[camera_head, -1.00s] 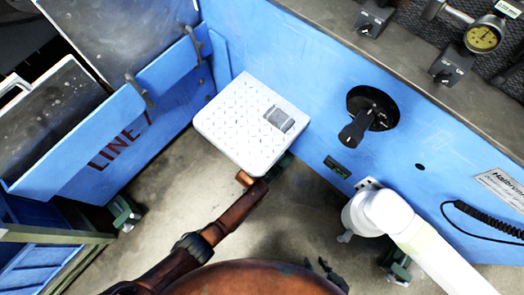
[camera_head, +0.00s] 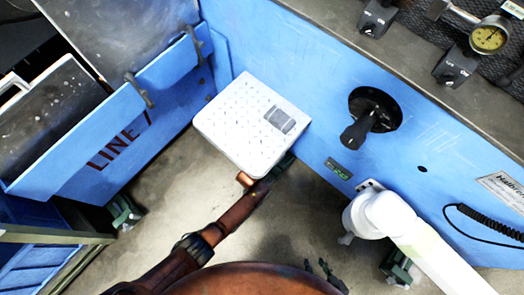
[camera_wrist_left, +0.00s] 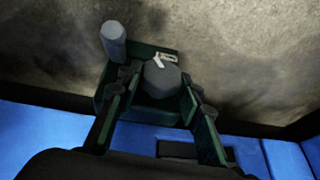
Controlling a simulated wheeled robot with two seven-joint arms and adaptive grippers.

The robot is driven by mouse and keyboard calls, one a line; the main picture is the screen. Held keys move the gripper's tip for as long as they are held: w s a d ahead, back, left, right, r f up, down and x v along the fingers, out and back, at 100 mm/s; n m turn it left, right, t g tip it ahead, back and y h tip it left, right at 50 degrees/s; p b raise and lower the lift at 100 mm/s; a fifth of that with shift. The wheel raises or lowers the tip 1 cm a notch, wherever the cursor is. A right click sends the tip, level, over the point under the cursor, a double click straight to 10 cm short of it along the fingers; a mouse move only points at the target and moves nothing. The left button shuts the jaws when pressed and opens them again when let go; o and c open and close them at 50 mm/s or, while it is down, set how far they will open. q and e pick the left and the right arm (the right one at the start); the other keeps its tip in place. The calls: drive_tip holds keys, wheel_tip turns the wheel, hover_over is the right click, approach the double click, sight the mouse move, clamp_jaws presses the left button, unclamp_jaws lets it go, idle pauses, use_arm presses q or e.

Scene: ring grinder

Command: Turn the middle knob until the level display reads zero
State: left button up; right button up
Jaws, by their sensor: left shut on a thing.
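In the left wrist view a dark round knob (camera_wrist_left: 161,80) with a white pointer mark sits on a green bracket (camera_wrist_left: 162,113). My left gripper (camera_wrist_left: 160,91) has one finger on each side of the knob and is shut on it. In the head view a small level display (camera_head: 338,168) on the blue machine wall shows green digits, too small to read surely. The left fingers and knob are mostly hidden there beneath the white panel. Dark fingers of my right gripper (camera_head: 325,272) show at the bottom edge; their opening is unclear.
A white panel (camera_head: 230,125) juts from the blue machine (camera_head: 300,60) above the working spot. A black rotary handle (camera_head: 368,118), a white pipe (camera_head: 425,245) and another green foot (camera_head: 125,210) are nearby. Bare floor (camera_head: 160,175) lies left of the arm.

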use_arm(q)
drive_tip(key=shift+s+d, duration=0.1)
drive_tip(key=shift+d, duration=0.1)
drive_tip(key=shift+c, duration=0.9)
drive_tip(key=shift+s+f, duration=0.1)
drive_tip(key=shift+s+d+f+t+y, duration=0.1)
drive_tip(key=shift+t+y, duration=0.4)
drive_tip(key=shift+y, duration=0.1)
drive_tip(key=shift+b, duration=0.3)
drive_tip(key=t+y+b, duration=0.1)
drive_tip(key=m+t+y+b, duration=0.1)
drive_tip(key=shift+s+d+f+y+b, duration=0.15)
drive_tip(key=shift+f+y+b, duration=0.15)
drive_tip(key=shift+b, duration=0.05)
drive_tip(key=shift+r+t+y+b, duration=0.2)
drive_tip(key=shift+t+y+b, duration=0.35)
drive_tip(key=shift+b, duration=0.2)
use_arm(e)
drive_tip(key=shift+s+d+f+n+t, duration=0.2)
drive_tip(key=shift+f+t, duration=0.25)
drive_tip(key=shift+f, duration=0.4)
drive_tip(key=shift+s+d+f+n+t, duration=0.2)
drive_tip(key=shift+s+f+t, duration=0.15)
drive_tip(key=shift+f, duration=0.55)
drive_tip(key=shift+s+d+f+n+t, duration=0.1)
drive_tip(key=shift+s+d+f+t, duration=0.1)
drive_tip(key=shift+f+t, duration=0.5)
drive_tip(key=shift+f, duration=0.15)
